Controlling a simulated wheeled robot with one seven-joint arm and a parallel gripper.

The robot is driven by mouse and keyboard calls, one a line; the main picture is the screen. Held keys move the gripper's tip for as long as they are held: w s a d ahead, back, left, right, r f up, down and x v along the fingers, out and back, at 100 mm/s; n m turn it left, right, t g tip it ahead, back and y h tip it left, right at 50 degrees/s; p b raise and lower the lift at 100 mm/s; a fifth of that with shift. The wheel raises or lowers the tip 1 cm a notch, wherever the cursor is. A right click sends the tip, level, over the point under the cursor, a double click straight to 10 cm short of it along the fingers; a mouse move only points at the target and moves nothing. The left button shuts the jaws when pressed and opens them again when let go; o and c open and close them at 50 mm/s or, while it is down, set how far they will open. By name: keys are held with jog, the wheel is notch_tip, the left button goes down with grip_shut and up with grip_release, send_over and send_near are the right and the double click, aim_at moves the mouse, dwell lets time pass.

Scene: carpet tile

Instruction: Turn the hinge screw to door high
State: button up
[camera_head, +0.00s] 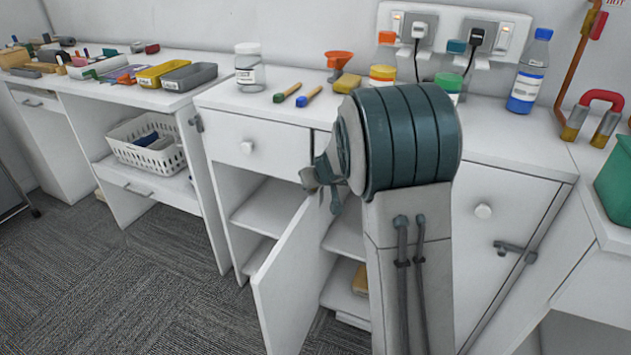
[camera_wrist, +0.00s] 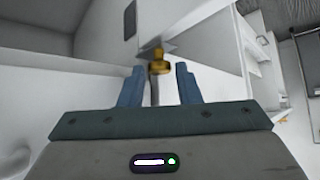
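The hinge screw seems to be the small brass piece (camera_wrist: 160,67) in the wrist view, at the edge of a white cabinet panel. A thin grey shaft runs from it down between the fingers. My gripper (camera_wrist: 161,80) is open, with a blue-grey finger on each side and a gap to the shaft. The brass piece lies at or just beyond the fingertips; I cannot tell whether anything touches it. In the head view the white cabinet door (camera_head: 293,285) stands open. My arm hides the door's upper right part and the screw there.
A white basket (camera_head: 147,145) sits on a shelf at left. A closed cabinet door (camera_head: 485,240) is right of my arm. Carpet at lower left is clear.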

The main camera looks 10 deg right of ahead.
grip_shut()
